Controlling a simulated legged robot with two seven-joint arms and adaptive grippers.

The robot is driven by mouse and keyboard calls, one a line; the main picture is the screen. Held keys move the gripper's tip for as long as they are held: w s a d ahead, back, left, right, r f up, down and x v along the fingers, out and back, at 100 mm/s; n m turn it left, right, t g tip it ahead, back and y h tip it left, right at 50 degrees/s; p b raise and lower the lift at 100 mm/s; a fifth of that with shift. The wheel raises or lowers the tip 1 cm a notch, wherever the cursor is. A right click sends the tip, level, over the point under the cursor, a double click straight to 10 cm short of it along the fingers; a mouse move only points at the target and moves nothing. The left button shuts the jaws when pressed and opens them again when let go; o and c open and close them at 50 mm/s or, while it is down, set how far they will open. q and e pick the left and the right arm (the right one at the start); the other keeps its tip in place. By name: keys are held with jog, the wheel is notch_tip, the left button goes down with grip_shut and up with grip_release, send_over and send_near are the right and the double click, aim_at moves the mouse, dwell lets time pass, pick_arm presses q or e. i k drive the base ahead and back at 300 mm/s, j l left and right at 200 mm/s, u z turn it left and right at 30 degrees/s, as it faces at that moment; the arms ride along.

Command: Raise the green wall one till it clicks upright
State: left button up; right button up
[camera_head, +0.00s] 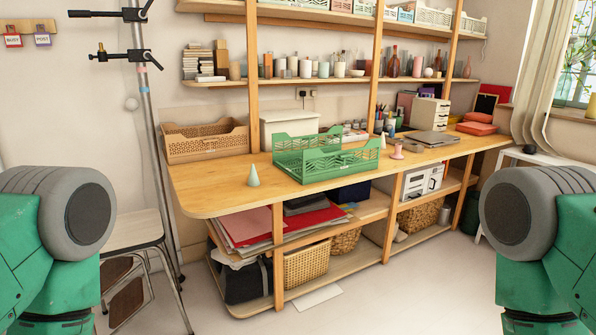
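A green slatted crate (345,164) stands on the wooden worktop, near its front edge left of the middle. Its long front wall is upright, and a raised wall section also shows at its back left. The left end looks lower than these. At this size I cannot tell which wall is folded down or whether any is latched. Only rounded grey and green parts of my arms show at the lower left and lower right. Neither gripper is in view, and nothing of mine touches the crate.
A brown slatted crate (206,147) stands at the worktop's back left. A pale green cone (253,177) stands left of the green crate, and a pink spool-like item (397,152) to its right. Wooden shelf posts rise behind. The worktop (215,197) is bare at front left.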

aim_at(289, 169)
jog(key=i+l, duration=0.15)
jog(key=i, duration=0.3)
jog(key=i+l, duration=0.15)
jog(key=i, duration=0.35)
jog(key=i+l+z, duration=0.1)
jog(key=i, duration=0.35)
jog(key=l, duration=0.1)
